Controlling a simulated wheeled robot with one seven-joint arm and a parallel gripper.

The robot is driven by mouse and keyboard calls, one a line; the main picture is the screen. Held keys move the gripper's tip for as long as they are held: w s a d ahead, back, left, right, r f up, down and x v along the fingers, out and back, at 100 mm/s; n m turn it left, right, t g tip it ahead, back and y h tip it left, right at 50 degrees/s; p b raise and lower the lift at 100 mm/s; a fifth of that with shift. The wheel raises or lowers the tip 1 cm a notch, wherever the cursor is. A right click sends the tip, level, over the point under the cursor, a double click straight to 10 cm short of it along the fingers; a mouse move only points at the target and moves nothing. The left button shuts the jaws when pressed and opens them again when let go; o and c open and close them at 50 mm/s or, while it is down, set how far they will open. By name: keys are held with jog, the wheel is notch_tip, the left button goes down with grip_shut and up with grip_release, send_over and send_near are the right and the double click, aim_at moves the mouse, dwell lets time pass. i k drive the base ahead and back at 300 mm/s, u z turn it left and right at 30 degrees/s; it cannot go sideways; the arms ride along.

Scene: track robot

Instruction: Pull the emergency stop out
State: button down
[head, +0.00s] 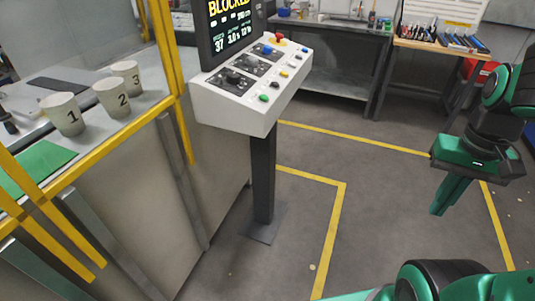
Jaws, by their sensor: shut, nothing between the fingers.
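The emergency stop (278,38) is a small red button on a yellow base at the far end of the white control console (238,112). Whether it is pressed in or out is too small to tell. The console stands on a dark post and carries a screen (232,30) reading "BLOCKED". My gripper (438,212) hangs at the right, pointing down, with its green fingers shut and empty. It is well apart from the console, above the open floor.
Yellow posts (170,60) and a rail fence a bench at left with cups numbered 1, 2 and 3 (63,113). A metal bench (335,30) and a tool table (440,48) stand at the back. Floor between console and gripper is clear, with yellow lines (335,225).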

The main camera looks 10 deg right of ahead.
aim_at(279, 36)
jog(key=u, duration=0.4)
jog(key=i, duration=1.85)
jog(key=z, duration=0.65)
